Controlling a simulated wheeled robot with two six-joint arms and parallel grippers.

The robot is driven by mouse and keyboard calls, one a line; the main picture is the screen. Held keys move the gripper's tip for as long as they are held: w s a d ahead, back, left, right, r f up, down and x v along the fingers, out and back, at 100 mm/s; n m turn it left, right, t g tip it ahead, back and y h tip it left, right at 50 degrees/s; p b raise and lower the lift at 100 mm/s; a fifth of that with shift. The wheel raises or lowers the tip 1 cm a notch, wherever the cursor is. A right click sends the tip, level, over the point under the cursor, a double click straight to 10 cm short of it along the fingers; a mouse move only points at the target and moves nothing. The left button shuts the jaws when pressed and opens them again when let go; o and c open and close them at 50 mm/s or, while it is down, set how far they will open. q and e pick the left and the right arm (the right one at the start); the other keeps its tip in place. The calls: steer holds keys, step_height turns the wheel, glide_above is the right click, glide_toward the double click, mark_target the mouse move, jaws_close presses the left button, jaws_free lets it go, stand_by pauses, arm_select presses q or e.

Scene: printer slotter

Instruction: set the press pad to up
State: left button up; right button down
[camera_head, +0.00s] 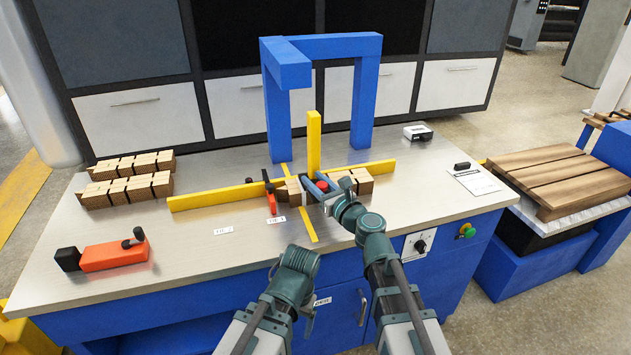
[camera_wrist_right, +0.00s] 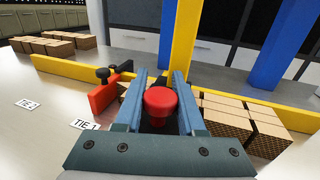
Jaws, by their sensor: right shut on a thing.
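A round red knob (camera_wrist_right: 160,103) sits between the blue-grey fingers of my right gripper (camera_wrist_right: 158,92), which is shut on it. In the head view the red knob (camera_head: 322,186) shows between the fingers of the right gripper (camera_head: 318,187), at the foot of an upright yellow post (camera_head: 314,143). I cannot tell which part is the press pad, or its height; the gripper hides what lies under the knob. My left arm's end (camera_head: 298,262) is at the table's front edge; its fingers are not clear.
Wooden blocks (camera_head: 362,181) lie right of the gripper. A red clamp (camera_head: 270,199) stands left, beside a long yellow fence (camera_head: 215,197). A blue frame (camera_head: 366,95) rises behind. More wooden blocks (camera_head: 122,190) and an orange tool (camera_head: 113,256) lie at left.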

steer(key=shift+r, duration=0.15)
step_height(320, 180, up, 15)
steer(key=p, duration=1.5)
steer(key=shift+r+p, duration=0.15)
steer(key=shift+p, duration=0.25)
steer(key=shift+w, duration=0.1)
steer(key=c, duration=0.6)
jaws_free()
steer(key=shift+r, duration=0.1)
steer(key=shift+o, duration=0.5)
steer(key=shift+s, duration=0.2)
